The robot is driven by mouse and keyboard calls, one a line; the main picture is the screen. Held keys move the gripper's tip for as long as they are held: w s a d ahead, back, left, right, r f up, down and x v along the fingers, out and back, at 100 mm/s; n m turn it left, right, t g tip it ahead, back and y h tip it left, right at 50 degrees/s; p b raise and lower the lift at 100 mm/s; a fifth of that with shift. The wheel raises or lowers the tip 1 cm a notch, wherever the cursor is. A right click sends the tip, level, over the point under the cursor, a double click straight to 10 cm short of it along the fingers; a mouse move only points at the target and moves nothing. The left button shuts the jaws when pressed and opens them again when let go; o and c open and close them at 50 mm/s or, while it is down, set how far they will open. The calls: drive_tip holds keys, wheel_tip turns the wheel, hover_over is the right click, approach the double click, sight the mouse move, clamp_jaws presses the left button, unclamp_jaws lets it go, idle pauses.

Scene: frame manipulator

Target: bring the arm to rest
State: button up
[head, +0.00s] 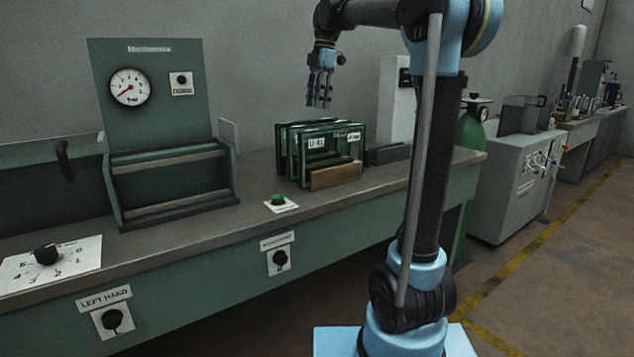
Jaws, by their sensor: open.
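My gripper (319,101) hangs above the bench with its fingers pointing down. It is open, and nothing shows between its fingers. It is above and apart from a rack of green-edged frames (319,146), which stand upright on the bench (240,209). My arm reaches left from the top of my column, at the upper middle of the picture.
A green stand with a gauge (130,87) and an empty-looking cradle (172,184) is at left. A green button (278,200) and a dial plate (50,263) lie on the bench. A green gas cylinder (471,126) and a grey cabinet (512,185) are at right.

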drive_tip(key=s+d+f+m+t, duration=0.1)
drive_tip(key=s+d+f+m, duration=0.5)
drive_tip(key=s+f, duration=0.4)
drive_tip(key=s+d+f+m+t+h, duration=0.1)
drive_tip(key=s+d+f+m, duration=0.5)
drive_tip(key=f, duration=0.9)
drive_tip(key=s+d+f+m+t, duration=0.1)
drive_tip(key=s+d+f+m, duration=0.5)
drive_tip(key=s+f+m, duration=0.5)
drive_tip(key=s+f, duration=0.2)
drive_tip(key=s, duration=0.3)
drive_tip(key=shift+d, duration=0.15)
drive_tip(key=shift+f, duration=0.1)
